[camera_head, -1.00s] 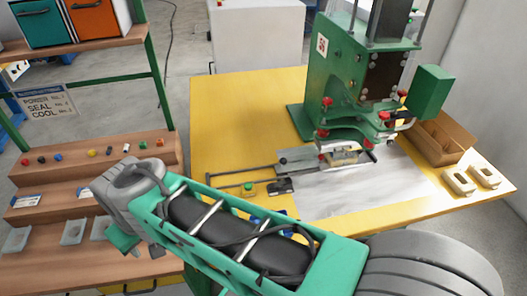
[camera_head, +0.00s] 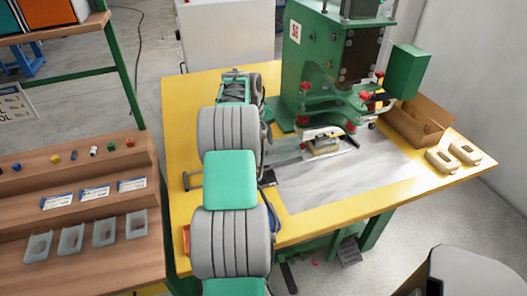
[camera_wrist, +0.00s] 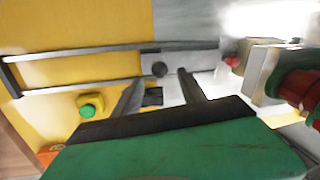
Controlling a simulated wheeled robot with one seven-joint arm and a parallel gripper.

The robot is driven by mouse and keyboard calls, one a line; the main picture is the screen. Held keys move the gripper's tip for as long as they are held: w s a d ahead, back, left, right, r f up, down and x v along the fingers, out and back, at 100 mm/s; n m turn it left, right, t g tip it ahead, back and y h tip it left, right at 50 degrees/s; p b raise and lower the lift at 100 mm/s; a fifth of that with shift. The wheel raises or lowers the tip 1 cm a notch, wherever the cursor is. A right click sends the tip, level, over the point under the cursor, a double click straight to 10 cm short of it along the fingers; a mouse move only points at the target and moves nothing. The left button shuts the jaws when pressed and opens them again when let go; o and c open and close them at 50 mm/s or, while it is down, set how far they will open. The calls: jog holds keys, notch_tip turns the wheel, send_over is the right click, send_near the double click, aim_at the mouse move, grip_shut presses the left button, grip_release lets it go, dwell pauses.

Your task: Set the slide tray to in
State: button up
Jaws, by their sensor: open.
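The slide tray (camera_wrist: 196,62) shows in the wrist view as a grey plate at the end of two dark parallel rails (camera_wrist: 75,70). A dark round knob (camera_wrist: 160,69) stands on it near its rail-side end. My gripper (camera_wrist: 160,77) is open, its two dark fingers on either side of the knob. I cannot tell whether either finger touches it. In the head view my arm covers the gripper, the knob and much of the rails. A cream part (camera_head: 326,147) lies under the green press (camera_head: 335,60).
A green button on a yellow box (camera_wrist: 90,106) sits close to the left finger. Red-capped clamps (camera_head: 362,96) stick out from the press. A cardboard box (camera_head: 418,122) and two cream parts (camera_head: 452,157) lie at the right of the yellow table. A wooden shelf (camera_head: 85,165) stands at left.

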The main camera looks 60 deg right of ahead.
aim_at(264, 151)
jog(key=f, duration=0.4)
jog(key=shift+s+d+f, duration=0.1)
jog(key=shift+s+d, duration=0.1)
jog(key=shift+d, duration=0.2)
jog(key=shift+c, duration=0.6)
grip_shut()
dwell(0.4)
